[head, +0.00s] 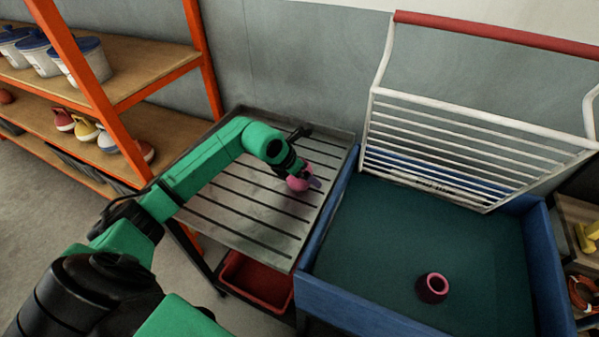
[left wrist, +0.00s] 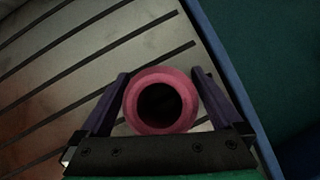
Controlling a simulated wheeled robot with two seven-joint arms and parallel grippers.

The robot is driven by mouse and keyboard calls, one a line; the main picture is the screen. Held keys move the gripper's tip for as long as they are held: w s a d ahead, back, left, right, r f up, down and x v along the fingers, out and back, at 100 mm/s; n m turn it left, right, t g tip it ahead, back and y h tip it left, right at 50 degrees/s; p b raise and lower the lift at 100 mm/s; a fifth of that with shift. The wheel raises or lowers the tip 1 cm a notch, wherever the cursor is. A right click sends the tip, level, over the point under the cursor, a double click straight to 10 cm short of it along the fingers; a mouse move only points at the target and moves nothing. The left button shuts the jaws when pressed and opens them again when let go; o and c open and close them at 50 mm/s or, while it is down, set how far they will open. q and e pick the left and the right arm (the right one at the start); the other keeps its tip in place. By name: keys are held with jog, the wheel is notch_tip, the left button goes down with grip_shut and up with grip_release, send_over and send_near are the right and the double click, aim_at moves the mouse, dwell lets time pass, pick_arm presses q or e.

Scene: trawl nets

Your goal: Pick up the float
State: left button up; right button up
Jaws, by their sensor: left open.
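A pink-red round float (head: 298,184) with a dark round opening sits on the slatted metal table (head: 240,215), near its right side. In the left wrist view the float (left wrist: 135,110) shows its opening facing the camera, between the two purple fingers. My left gripper (head: 308,181) is open around it, and it also shows in the left wrist view (left wrist: 160,75). A finger stands on each side of the float; I cannot tell whether either touches it. The head view partly hides the float behind the gripper. My right gripper is not in view.
A blue-walled bin (head: 345,306) with a green floor stands right of the table, holding another pink ring-shaped piece (head: 432,288). A white rack (head: 470,140) rises behind it. Orange shelving (head: 205,60) stands left. A red tray (head: 257,280) is below the table.

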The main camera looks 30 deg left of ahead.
pick_arm(q)
jog(key=c, duration=1.1)
jog(key=shift+r, duration=0.2)
